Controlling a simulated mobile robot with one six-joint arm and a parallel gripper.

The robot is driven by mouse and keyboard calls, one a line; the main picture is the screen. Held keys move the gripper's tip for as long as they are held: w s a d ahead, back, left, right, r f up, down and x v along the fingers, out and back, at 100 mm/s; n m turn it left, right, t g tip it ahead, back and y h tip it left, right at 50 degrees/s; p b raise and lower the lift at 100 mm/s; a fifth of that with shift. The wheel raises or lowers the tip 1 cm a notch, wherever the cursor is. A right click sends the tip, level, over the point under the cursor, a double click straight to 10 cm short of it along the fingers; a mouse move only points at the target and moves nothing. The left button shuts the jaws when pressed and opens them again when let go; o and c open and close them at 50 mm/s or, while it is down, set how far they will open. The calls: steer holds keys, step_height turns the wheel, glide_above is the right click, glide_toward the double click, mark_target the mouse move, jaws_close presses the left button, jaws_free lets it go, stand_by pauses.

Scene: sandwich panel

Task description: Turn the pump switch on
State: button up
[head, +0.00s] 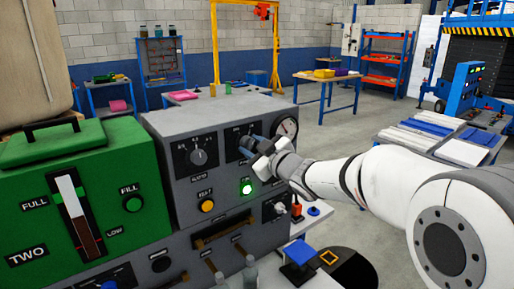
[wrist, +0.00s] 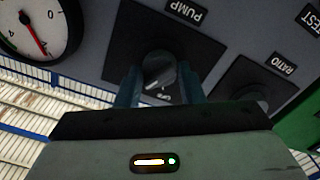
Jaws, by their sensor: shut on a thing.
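The pump switch (wrist: 160,72) is a grey rotary knob on a black plate marked PUMP in the wrist view. My gripper (wrist: 160,88) has one finger on each side of the knob and is shut on it. In the head view my gripper (head: 247,146) reaches the upper right of the grey panel (head: 170,122) and hides the knob. Part of the switch's black plate (head: 232,136) shows behind the fingers. Some small white marks show by the knob, too blurred to read.
A RATIO knob (head: 198,157) is left of my gripper, a round gauge (head: 288,127) right of it. Below are an amber button (head: 207,205) and a lit green lamp (head: 246,187). A green unit (head: 140,165) stands at the left. Open floor lies right of the panel.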

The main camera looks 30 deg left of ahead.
steer(key=o, duration=0.6)
steer(key=shift+s+a+r, duration=0.1)
steer(key=shift+a+r, duration=0.1)
steer(key=shift+o, duration=0.9)
steer(key=shift+a+f, duration=0.1)
steer(key=shift+a, duration=0.05)
steer(key=shift+o, duration=1.1)
steer(key=shift+d, duration=0.2)
steer(key=shift+f, duration=0.1)
steer(key=b+v, duration=0.2)
steer(key=v, duration=0.5)
steer(key=shift+s+d, duration=0.15)
steer(key=shift+d, duration=0.15)
steer(key=shift+d, duration=0.1)
